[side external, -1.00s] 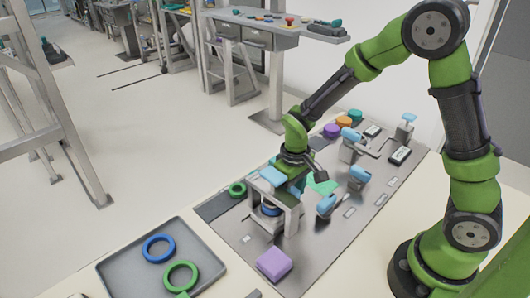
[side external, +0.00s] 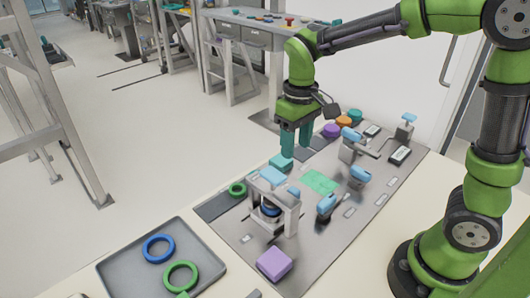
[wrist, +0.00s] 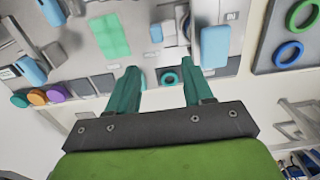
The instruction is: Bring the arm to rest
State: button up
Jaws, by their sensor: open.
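My gripper (side external: 296,140) hangs fingers-down above the far left part of the metal work plate (side external: 325,232). Its two teal fingers are apart with nothing between them, and they also show in the wrist view (wrist: 160,85).
A grey tray (side external: 120,275) holds a blue ring (side external: 159,248) and a green ring (side external: 180,276). Above the plate is open.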

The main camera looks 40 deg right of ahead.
jog(key=shift+r, duration=0.8)
jog(key=s+r+m+t+y, duration=0.1)
jog(key=s+r+m+t, duration=0.1)
jog(key=s, duration=0.4)
jog(key=s+r+m+t+y, duration=0.1)
jog(key=s+r+m+t, duration=0.1)
jog(key=s+t, duration=0.3)
jog(key=shift+s+d+r, duration=0.25)
jog(key=shift+s+r, duration=0.2)
jog(key=shift+r, duration=0.05)
